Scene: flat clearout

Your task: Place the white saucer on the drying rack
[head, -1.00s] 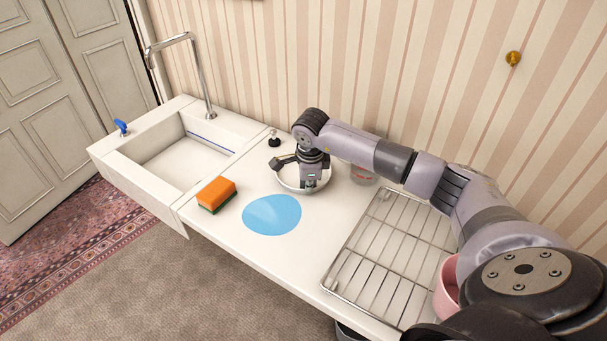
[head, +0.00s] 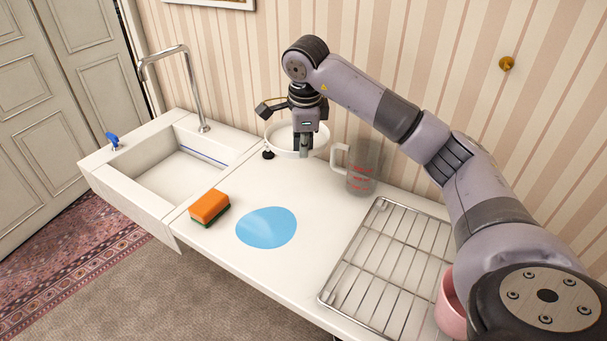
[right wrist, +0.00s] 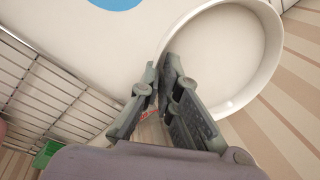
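The white saucer (head: 281,137), round with a raised rim, hangs above the back of the counter, near the striped wall. My right gripper (head: 304,152) points down at its near rim. In the right wrist view the fingers (right wrist: 160,68) are closed together on the saucer's rim (right wrist: 268,62). The metal wire drying rack (head: 359,257) lies flat and empty at the right of the counter. Part of it shows at the left of the right wrist view (right wrist: 48,92). My left gripper is not in view.
A clear measuring jug (head: 362,167) stands behind the rack and a pink bowl (head: 450,307) at its right. A blue round mat (head: 266,228), an orange sponge (head: 209,206) and a small black stopper (head: 268,154) are on the counter. The sink (head: 178,170) is at left.

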